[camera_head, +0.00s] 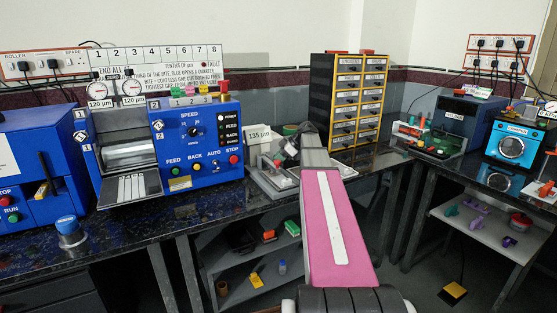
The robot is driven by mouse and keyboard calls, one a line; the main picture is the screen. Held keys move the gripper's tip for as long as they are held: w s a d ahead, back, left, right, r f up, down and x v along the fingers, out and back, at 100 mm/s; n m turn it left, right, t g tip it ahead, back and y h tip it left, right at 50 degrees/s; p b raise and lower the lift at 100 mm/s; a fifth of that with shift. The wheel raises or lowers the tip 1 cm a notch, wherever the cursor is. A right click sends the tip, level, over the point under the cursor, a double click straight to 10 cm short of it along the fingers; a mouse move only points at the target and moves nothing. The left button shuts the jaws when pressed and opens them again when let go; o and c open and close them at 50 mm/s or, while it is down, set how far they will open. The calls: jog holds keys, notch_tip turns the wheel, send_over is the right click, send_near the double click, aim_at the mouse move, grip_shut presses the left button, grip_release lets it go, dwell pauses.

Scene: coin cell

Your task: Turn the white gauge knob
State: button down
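Two round white-faced gauges stand on top of the blue roller machine at the left, a left gauge (98,89) and a right gauge (132,88), each above a 120 µm label. A small "ZERO" label sits between them. I cannot make out a separate white knob on either gauge at this size.
The speckled dark bench (190,209) carries the roller machine and a blue-capped cylinder (68,230). A black and yellow drawer cabinet (348,100) stands behind my arm. A 135 µm label card (260,136) is close to my gripper. A side bench with trays is at right.

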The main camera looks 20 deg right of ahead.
jog(key=shift+s+a+m+t+h, duration=0.1)
jog(key=shift+s+m+t+h, duration=0.2)
jog(key=shift+m+t, duration=0.4)
jog(key=shift+w+m, duration=0.15)
jog(key=shift+m, duration=0.15)
jog(key=c, duration=1.2)
grip_release()
jog(key=shift+c, duration=0.2)
